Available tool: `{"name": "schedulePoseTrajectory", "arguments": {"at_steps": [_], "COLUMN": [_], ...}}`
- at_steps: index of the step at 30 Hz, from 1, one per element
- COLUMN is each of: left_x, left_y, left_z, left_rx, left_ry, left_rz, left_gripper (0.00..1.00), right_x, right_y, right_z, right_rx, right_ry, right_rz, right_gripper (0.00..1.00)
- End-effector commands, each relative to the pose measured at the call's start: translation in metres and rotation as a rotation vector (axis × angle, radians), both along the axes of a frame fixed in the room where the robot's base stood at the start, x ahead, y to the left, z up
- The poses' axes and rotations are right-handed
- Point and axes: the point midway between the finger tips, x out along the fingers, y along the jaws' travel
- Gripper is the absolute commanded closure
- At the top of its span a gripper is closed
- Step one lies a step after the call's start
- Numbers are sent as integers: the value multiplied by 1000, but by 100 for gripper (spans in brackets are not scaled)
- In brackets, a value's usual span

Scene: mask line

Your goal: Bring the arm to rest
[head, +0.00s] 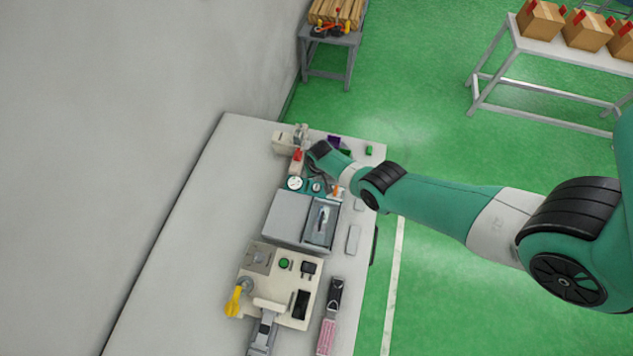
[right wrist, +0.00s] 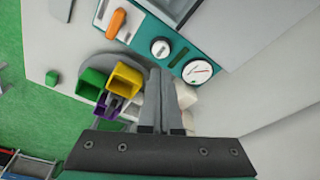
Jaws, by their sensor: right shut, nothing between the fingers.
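My right arm (head: 440,205) reaches in from the right across the bench. Its gripper (head: 318,182) is over the far part of the bench, partly hidden by its own wrist. In the right wrist view the two grey fingers (right wrist: 160,75) are together with nothing between them. They are close to a teal panel (right wrist: 165,45) with a white gauge (right wrist: 197,71), a knob and an orange switch (right wrist: 116,23). I cannot tell whether the fingertips touch anything. My left gripper is not in view.
Green (right wrist: 92,82), yellow (right wrist: 125,77) and purple open holders stand beside the fingers. A grey machine (head: 288,215) and a beige fixture plate (head: 250,290) are on the white bench (head: 185,240). A wall borders the bench's left. Green floor lies to the right.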

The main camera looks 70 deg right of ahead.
Motion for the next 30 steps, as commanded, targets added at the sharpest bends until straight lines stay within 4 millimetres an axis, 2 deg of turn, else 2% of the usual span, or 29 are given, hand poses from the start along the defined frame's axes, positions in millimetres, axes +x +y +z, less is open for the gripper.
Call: {"name": "schedulePoseTrajectory", "arguments": {"at_steps": [1, 3, 20, 22, 24, 26, 29, 30], "left_x": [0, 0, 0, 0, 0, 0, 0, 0], "left_y": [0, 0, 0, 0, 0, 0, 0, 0], "left_z": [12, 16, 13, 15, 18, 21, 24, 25], "left_rx": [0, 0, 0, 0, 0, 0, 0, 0], "left_ry": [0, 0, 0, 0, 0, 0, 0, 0], "left_rz": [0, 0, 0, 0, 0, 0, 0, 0], "left_gripper": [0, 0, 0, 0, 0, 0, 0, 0], "right_x": [0, 0, 0, 3, 16, 39, 96, 121], "right_y": [0, 0, 0, 5, 18, 32, 44, 51], "right_z": [12, 16, 13, 15, 22, 35, 80, 104], "right_rx": [0, 0, 0, 0, -4, -17, -70, -93], "right_ry": [0, 0, 0, 0, -8, -36, -158, -221], "right_rz": [0, 0, 0, 13, 52, 99, 165, 191], "right_gripper": [100, 100, 100, 100, 100, 100, 100, 100]}}
